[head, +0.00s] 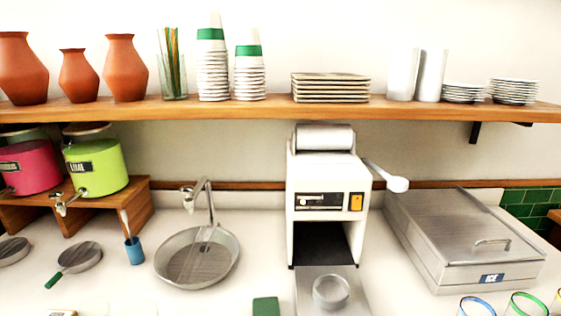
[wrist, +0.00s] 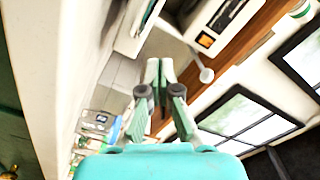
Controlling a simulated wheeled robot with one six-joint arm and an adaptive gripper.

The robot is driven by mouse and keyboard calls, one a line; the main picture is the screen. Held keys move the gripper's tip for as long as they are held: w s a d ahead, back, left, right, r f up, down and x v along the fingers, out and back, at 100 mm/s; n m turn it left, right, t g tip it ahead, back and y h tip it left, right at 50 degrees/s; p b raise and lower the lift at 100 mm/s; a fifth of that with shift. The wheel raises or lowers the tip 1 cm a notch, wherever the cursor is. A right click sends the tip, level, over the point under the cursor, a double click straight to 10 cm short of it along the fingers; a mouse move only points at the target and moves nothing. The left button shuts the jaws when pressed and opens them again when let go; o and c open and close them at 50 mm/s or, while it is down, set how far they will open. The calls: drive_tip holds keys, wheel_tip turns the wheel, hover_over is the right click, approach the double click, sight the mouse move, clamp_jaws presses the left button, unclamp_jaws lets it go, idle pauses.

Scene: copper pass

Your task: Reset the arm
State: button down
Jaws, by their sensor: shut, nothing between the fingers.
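My gripper (wrist: 160,70) shows in the wrist view, with its greenish fingers together and nothing held between them. It points out over the counter, with the white machine beyond it. The arm and gripper do not show in the head view. In the wrist view the scene appears tilted.
A white machine (head: 328,185) with a side lever stands mid-counter, a metal cup (head: 331,291) before it. A steel ice bin (head: 450,235) is at right, a round sink (head: 197,258) and lime dispenser (head: 95,168) at left. A loaded wooden shelf (head: 270,108) runs above.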

drive_tip(key=s+f+n+g, duration=0.1)
drive_tip(key=s+f+n, duration=0.3)
drive_tip(key=s, duration=0.5)
drive_tip(key=s+f+n+g, duration=0.1)
drive_tip(key=s+f+n, duration=0.1)
drive_tip(key=s+f, duration=0.5)
drive_tip(key=s+n+g, duration=0.1)
drive_tip(key=s+n, duration=0.4)
drive_tip(key=s, duration=1.1)
drive_tip(key=shift+s+a+r+n, duration=0.15)
drive_tip(key=shift+s+a+n, duration=0.1)
drive_tip(key=shift+s+n, duration=0.1)
